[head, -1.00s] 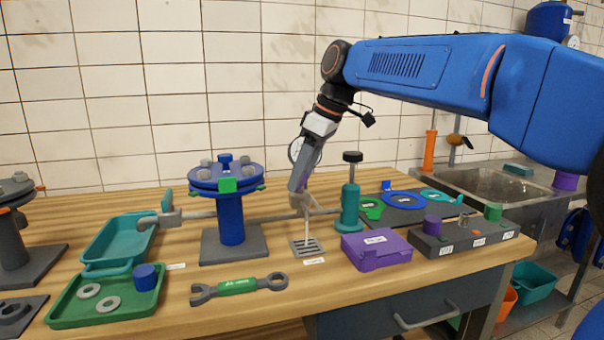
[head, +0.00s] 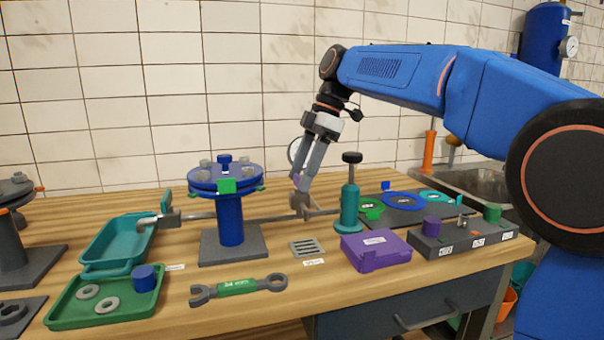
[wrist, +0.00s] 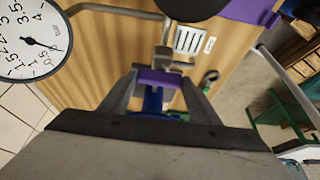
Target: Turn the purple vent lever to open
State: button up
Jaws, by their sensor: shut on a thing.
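The purple vent lever (wrist: 160,78) shows between my two fingers in the wrist view. In the head view only a small purple bit of the lever (head: 296,180) shows at my fingertips. My gripper (head: 300,184) is shut on it, above the grey fitting (head: 302,205) on the horizontal pipe. My fingers hide part of the lever, and its exact angle is hard to tell. A slotted drain grate (head: 307,248) lies on the table below the fitting.
A teal cylinder with a black knob (head: 350,200) stands close right of my gripper. A blue flanged stand (head: 230,215) is to the left. A purple box (head: 376,246) and a wrench (head: 238,287) lie in front. A round gauge (wrist: 30,40) is near in the wrist view.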

dwell(0.4)
jog(key=o, duration=1)
jog(key=shift+o, duration=0.2)
jog(key=shift+r, duration=0.15)
